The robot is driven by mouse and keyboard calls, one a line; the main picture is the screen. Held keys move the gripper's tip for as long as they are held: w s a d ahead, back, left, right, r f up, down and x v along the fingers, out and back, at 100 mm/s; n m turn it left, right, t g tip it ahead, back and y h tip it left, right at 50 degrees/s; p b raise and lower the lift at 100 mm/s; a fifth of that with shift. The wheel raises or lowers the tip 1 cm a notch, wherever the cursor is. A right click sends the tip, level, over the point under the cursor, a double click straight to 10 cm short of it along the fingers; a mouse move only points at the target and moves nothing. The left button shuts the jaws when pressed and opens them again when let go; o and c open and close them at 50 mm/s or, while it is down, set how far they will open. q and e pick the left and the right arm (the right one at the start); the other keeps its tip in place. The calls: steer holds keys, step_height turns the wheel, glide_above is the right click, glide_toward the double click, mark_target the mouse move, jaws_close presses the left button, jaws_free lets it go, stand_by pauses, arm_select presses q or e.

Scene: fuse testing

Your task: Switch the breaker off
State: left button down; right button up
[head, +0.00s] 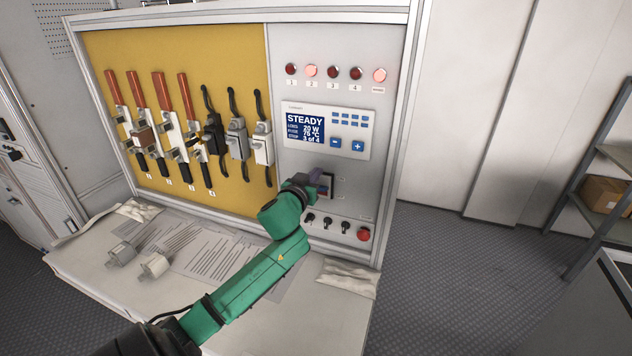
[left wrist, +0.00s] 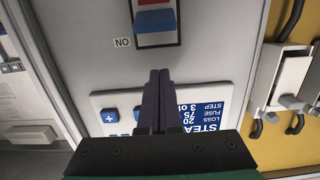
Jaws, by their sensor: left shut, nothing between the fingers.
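The breaker (head: 327,187) is a dark-framed switch on the grey panel, below the display, partly hidden by my left gripper in the head view. In the left wrist view, which is upside down, its blue lever (left wrist: 155,20) sits beside the ON label (left wrist: 122,42), with a red part beyond it cut by the frame edge. My left gripper (head: 318,175) is at the breaker's upper side; its closed fingers (left wrist: 159,72) point toward the lever with nothing between them. A gap shows in the picture between fingertips and lever; contact cannot be told. My right gripper is out of view.
The display (head: 305,127) reads STEADY, step 3 of 4. Several lamps (head: 333,72) sit above it, some lit. Small switches (head: 328,222) and a red button (head: 363,234) are below the breaker. Fuse holders (head: 262,142) hang on the yellow board at left; loose fuses (head: 155,265) lie on the bench.

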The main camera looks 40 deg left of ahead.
arm_select(q)
steer(key=shift+r+x, duration=0.25)
steer(key=shift+x, duration=0.8)
steer(key=f, duration=0.1)
steer(key=s+f, duration=0.1)
steer(key=f, duration=0.1)
steer(key=shift+d+f+p, duration=0.2)
steer(key=shift+p, duration=0.1)
steer(key=shift+s+d+f, duration=0.15)
steer(key=shift+s+f, duration=0.2)
steer(key=shift+s, duration=0.05)
steer(key=shift+w+f, duration=0.1)
